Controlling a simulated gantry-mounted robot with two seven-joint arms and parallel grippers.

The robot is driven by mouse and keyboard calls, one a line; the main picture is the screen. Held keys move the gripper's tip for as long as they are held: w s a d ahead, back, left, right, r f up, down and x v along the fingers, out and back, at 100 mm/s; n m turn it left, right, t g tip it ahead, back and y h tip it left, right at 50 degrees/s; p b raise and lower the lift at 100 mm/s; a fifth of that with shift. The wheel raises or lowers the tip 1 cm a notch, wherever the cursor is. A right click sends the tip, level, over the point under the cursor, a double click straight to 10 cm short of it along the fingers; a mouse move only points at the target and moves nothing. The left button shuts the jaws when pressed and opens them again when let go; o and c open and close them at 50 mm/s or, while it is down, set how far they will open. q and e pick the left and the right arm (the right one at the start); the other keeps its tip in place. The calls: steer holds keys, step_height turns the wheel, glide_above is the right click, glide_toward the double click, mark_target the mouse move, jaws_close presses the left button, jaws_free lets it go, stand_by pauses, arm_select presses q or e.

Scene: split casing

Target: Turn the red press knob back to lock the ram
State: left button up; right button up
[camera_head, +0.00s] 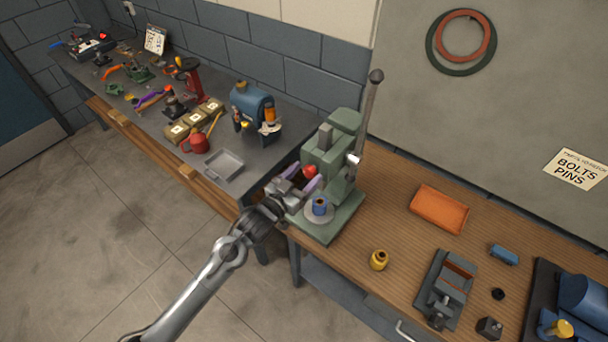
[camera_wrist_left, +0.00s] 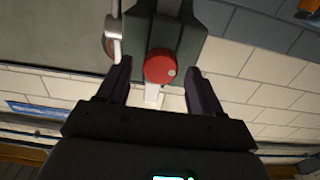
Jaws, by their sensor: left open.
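The red press knob (camera_head: 310,170) sits on the front of the green press (camera_head: 342,135), low on its head. In the left wrist view the knob (camera_wrist_left: 160,67) is a round red disc with a pale dot near its lower right edge. My left gripper (camera_head: 302,180) is open at the knob, with its fingers (camera_wrist_left: 158,85) on either side of it and gaps between. A blue cylinder (camera_head: 320,206) stands on a pale round plate on the press base, below the gripper. The ram is not clearly seen. My right gripper is not in view.
The press lever (camera_head: 368,110) rises at the right of the press. An orange tray (camera_head: 439,209), a yellow part (camera_head: 379,260) and a grey vise (camera_head: 445,288) are on the wooden bench. A grey tray (camera_head: 224,165) sits on the left bench near its edge.

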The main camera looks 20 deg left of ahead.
arm_select(q)
steer(key=c, duration=1)
steer(key=shift+c, duration=0.2)
steer(key=shift+m, duration=0.4)
steer(key=m, duration=0.3)
steer(key=shift+m, duration=0.3)
steer(key=m, duration=0.4)
steer(key=shift+d+m, duration=0.15)
steer(key=shift+m, duration=0.15)
steer(key=m+b, duration=0.1)
steer(key=m, duration=0.5)
steer(key=shift+f, duration=0.2)
steer(key=shift+m, duration=1.5)
